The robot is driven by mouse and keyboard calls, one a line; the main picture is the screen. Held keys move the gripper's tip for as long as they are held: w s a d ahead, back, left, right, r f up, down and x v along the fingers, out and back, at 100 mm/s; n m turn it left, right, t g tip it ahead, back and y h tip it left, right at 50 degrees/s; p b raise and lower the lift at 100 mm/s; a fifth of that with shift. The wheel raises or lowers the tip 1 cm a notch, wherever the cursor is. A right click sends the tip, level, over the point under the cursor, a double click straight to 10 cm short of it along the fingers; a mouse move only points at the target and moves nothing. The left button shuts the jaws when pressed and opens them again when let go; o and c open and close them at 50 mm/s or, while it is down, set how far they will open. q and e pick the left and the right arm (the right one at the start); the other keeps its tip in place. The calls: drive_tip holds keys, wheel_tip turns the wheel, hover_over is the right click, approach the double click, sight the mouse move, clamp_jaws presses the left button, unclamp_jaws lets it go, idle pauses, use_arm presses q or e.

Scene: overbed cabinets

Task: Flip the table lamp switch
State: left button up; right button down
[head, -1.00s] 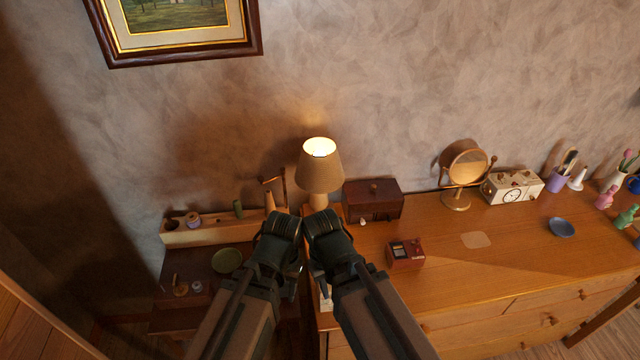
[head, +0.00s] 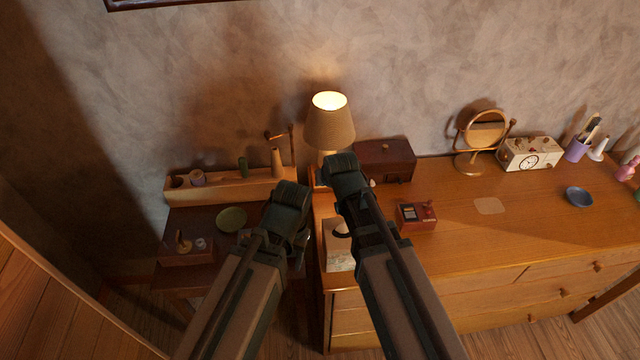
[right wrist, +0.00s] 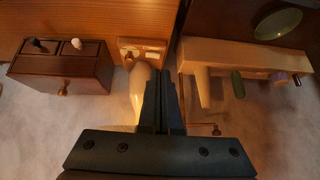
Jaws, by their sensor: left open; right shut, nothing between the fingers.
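The table lamp (head: 330,128) stands lit at the back left corner of the dresser, with a ribbed tan shade.
A dark wooden box (head: 385,160) stands right of the lamp. A small red device (head: 416,216) and a round mirror (head: 484,135) are farther right. A low side table with a green plate (head: 231,219) and wooden shelf (head: 222,187) lies left. The dresser's middle is mostly clear.

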drive_tip(key=w+t, duration=0.1)
drive_tip(key=w, duration=0.1)
drive_tip(key=w+r+t, duration=0.1)
drive_tip(key=w, duration=0.1)
drive_tip(key=shift+w+d+m+b, duration=0.15)
drive_tip(key=shift+w+m+b, duration=0.05)
drive_tip(key=shift+m+b, duration=0.15)
drive_tip(key=b+x, duration=0.7)
drive_tip(key=x, duration=0.3)
drive_tip(key=shift+w+f+b, duration=0.1)
drive_tip(key=shift+f+b, duration=0.25)
drive_tip(key=shift+a+f+b, duration=0.15)
drive_tip(key=shift+f+b, duration=0.4)
drive_tip(key=shift+a+f+b, duration=0.15)
drive_tip(key=shift+f+b, duration=0.4)
drive_tip(key=shift+a+f+b, duration=0.1)
drive_tip(key=shift+f+b, duration=0.5)
drive_tip(key=shift+r, duration=0.1)
